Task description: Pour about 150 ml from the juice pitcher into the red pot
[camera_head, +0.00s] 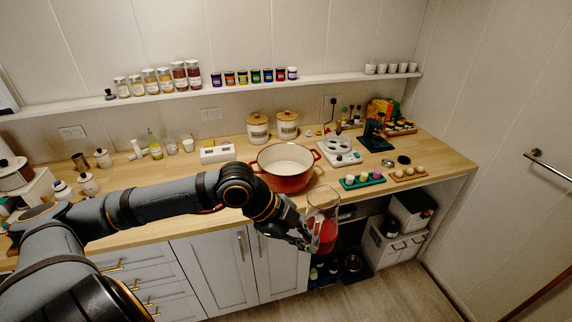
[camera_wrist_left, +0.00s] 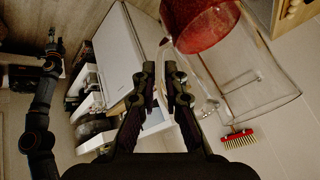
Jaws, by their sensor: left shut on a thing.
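The juice pitcher (camera_head: 322,232) is clear glass with red juice in its lower part. It looks about upright, in front of the counter's front edge and to the right of and below the red pot. My left gripper (camera_head: 304,240) is shut on its handle side. In the left wrist view the pitcher (camera_wrist_left: 203,27) shows beyond the fingers (camera_wrist_left: 167,82), and its handle passes close to them; the exact contact is unclear. The red pot (camera_head: 284,182) stands open on the counter with a cream inside. My right gripper (camera_wrist_left: 54,50) is small in the left wrist view; its jaws are unclear.
A white device with round dials (camera_head: 340,152) and a green tray (camera_head: 362,182) stand right of the pot on the wooden counter (camera_head: 440,172). Canisters (camera_head: 287,125) stand behind it. A red brush (camera_wrist_left: 238,139) shows beyond the pitcher in the wrist view.

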